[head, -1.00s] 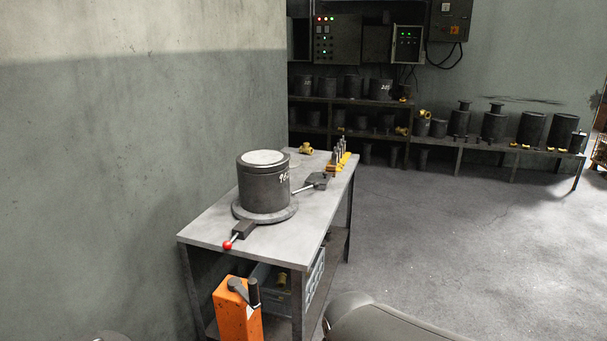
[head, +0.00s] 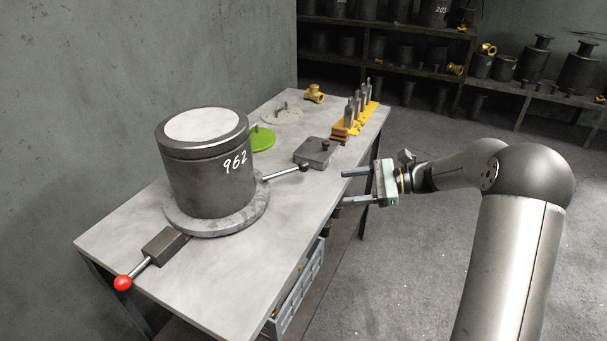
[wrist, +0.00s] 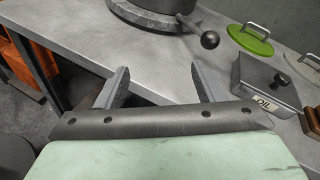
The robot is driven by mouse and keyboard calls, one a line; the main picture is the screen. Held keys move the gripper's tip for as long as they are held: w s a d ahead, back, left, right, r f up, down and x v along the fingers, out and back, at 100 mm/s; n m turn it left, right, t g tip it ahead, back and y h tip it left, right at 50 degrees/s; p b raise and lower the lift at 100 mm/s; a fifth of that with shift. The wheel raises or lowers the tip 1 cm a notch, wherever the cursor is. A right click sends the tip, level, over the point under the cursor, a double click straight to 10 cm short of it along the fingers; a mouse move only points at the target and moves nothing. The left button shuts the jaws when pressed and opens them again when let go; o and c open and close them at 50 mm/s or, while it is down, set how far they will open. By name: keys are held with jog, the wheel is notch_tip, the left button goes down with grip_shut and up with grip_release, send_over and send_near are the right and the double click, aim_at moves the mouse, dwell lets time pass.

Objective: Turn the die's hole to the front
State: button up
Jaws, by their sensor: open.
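The die (head: 208,165) is a dark cylinder with a pale top and "962" written on its side. It stands upright on a round grey turntable plate (head: 240,215) on the table; no hole shows on the visible side. A metal handle with a dark ball knob (head: 303,167) sticks out to the right of the die. In the wrist view this knob (wrist: 210,40) is beyond the fingers, at the die's foot. My gripper (head: 342,188) is open and empty, off the table's right edge, apart from the knob. It also shows in the wrist view (wrist: 160,85).
A lever with a red ball (head: 123,283) and dark block is at the table's front left. An oil box (head: 314,152) with a knobbed lid, a green lid (head: 262,138), a brass fitting (head: 313,93) and a rack of upright tools (head: 357,107) stand behind. The front right tabletop is clear.

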aim_at(303, 169)
jog(key=w+d+f+m+t+y, duration=0.1)
jog(key=w+d+m+t+y, duration=0.15)
jog(key=w+d, duration=0.2)
jog(key=w+a, duration=0.1)
jog(key=a, duration=0.5)
jog(key=w+a, duration=0.1)
jog(key=a, duration=0.4)
jog(key=w+a, duration=0.2)
jog(key=a, duration=0.4)
jog(key=shift+w+a+f+p, duration=0.1)
jog(key=shift+a+f+p, duration=0.05)
jog(key=shift+a+p, duration=0.2)
jog(key=c, duration=1.3)
jog(key=shift+d, duration=0.1)
jog(key=shift+c, duration=0.2)
